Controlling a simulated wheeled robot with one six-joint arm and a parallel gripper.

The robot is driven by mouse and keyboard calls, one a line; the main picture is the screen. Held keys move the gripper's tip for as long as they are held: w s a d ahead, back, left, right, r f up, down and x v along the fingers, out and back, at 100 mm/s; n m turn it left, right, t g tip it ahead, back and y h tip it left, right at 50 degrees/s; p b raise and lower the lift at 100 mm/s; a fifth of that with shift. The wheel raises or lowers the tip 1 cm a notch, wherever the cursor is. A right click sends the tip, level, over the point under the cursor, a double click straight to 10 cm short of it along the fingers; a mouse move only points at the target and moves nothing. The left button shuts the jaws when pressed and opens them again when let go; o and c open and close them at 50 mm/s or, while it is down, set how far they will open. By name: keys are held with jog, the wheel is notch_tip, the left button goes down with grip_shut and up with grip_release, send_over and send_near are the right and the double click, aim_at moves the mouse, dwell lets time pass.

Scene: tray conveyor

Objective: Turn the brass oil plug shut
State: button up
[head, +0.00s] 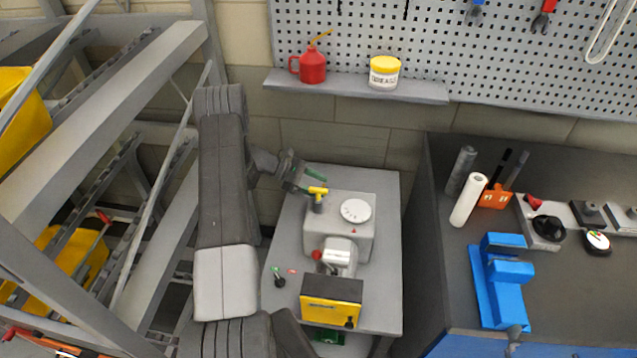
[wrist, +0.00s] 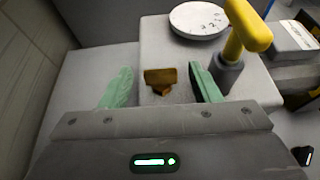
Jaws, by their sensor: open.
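The brass oil plug (wrist: 160,80) shows in the wrist view as a small, wide brass wing on the side of the pale grey machine housing (wrist: 160,40). Its wing lies roughly level across the picture. My gripper (head: 312,182) is open, with one green finger on each side of the plug and visible gaps to it. In the head view I cannot make out the plug behind my gripper. A yellow-handled lever (wrist: 247,37) stands just right of the right finger; it also shows in the head view (head: 318,191).
A white numbered dial (head: 356,210) sits on top of the housing. A yellow and black box (head: 331,300) and a small black lever (head: 280,281) are nearer on the grey table (head: 387,190). The rack stands left; a wall shelf (head: 420,92) is behind.

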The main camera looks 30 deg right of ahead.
jog(key=shift+s+d+f, duration=0.1)
jog(key=shift+s+d, duration=0.1)
jog(key=c, duration=1)
